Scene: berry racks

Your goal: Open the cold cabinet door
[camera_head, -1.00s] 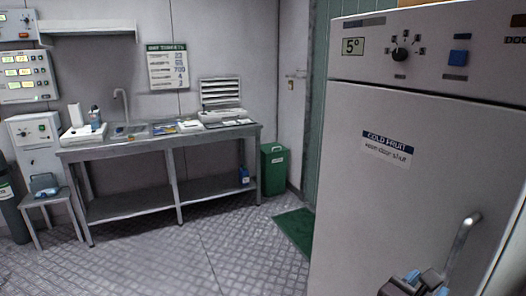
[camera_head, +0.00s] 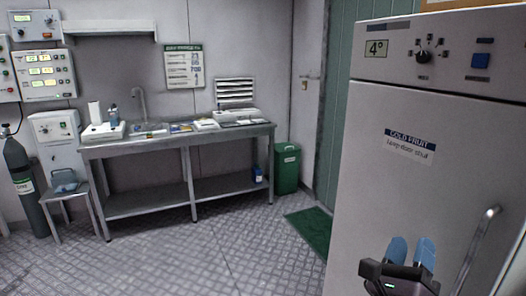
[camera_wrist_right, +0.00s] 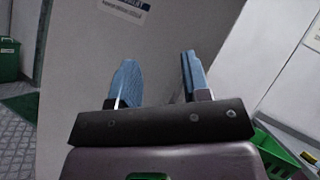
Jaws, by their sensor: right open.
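The cold cabinet (camera_head: 425,200) stands at the right in the head view, a tall grey unit with a "COLD FRUIT" label (camera_head: 409,146). Its door looks shut. The door handle (camera_head: 478,248), a bent metal bar, is near the door's right side, its lower part cut off by the frame. My right gripper (camera_head: 411,252) is in front of the door, left of the handle in the picture. Its two blue fingers are apart and empty. In the right wrist view the gripper (camera_wrist_right: 158,72) faces the grey door; I cannot make out the handle there. My left gripper is not in view.
A steel bench (camera_head: 150,147) with small items stands along the back wall. A green bin (camera_head: 287,168) and green mat (camera_head: 311,230) lie between bench and cabinet. A gas cylinder (camera_head: 25,190) and stool (camera_head: 68,192) are at the left. A green crate (camera_wrist_right: 277,150) shows in the wrist view. The middle floor is clear.

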